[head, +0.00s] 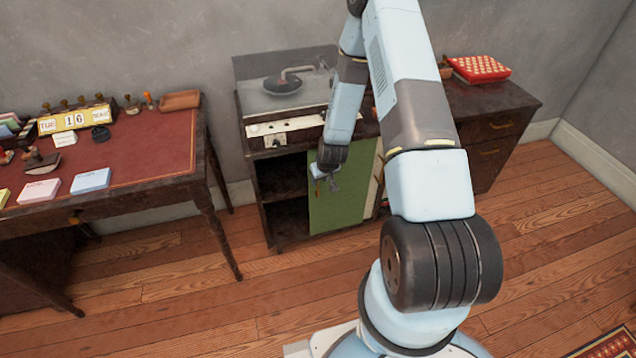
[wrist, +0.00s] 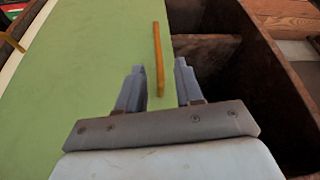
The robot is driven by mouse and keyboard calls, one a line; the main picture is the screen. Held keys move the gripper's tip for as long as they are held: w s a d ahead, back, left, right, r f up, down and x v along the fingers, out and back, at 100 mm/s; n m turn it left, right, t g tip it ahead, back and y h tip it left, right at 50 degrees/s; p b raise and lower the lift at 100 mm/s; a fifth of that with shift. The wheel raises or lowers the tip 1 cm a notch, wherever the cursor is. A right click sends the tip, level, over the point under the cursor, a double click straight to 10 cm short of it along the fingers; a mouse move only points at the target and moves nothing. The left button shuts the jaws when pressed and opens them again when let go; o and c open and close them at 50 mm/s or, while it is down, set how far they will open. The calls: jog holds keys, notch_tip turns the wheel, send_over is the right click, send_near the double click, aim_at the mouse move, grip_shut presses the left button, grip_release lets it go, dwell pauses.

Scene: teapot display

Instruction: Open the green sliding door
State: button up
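The green sliding door (head: 343,195) covers the right part of the low cabinet's front in the head view. The left part of the front is open onto a dark shelved space. In the wrist view the green door (wrist: 80,75) fills the left side, with the dark interior to its right. A thin orange upright handle (wrist: 158,60) stands near the door's edge. My gripper (wrist: 160,80) is open, with one finger on each side of the handle in the picture; I cannot tell whether either touches it. In the head view my gripper (head: 327,184) is at the door's left edge.
A red-topped desk (head: 140,145) with stamps and paper blocks stands left. A drawer cabinet (head: 490,125) bearing a red box (head: 480,69) stands right. The wooden floor (head: 180,290) between desk and cabinet is clear.

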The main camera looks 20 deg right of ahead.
jog(key=v, duration=0.8)
jog(key=shift+r, duration=0.2)
jog(key=shift+s, duration=0.1)
jog(key=s+r+h, duration=0.1)
jog(key=s+r, duration=0.2)
jog(key=r, duration=1.2)
jog(key=s+r, duration=0.2)
jog(key=r, duration=1.3)
jog(key=s+r+m, duration=0.1)
jog(key=s+r, duration=0.8)
jog(key=s, duration=0.3)
jog(key=s+r+m+t, duration=0.1)
jog(key=s+r, duration=0.8)
jog(key=s, duration=0.3)
jog(key=shift+s+r, duration=0.2)
jog(key=shift+r, duration=0.05)
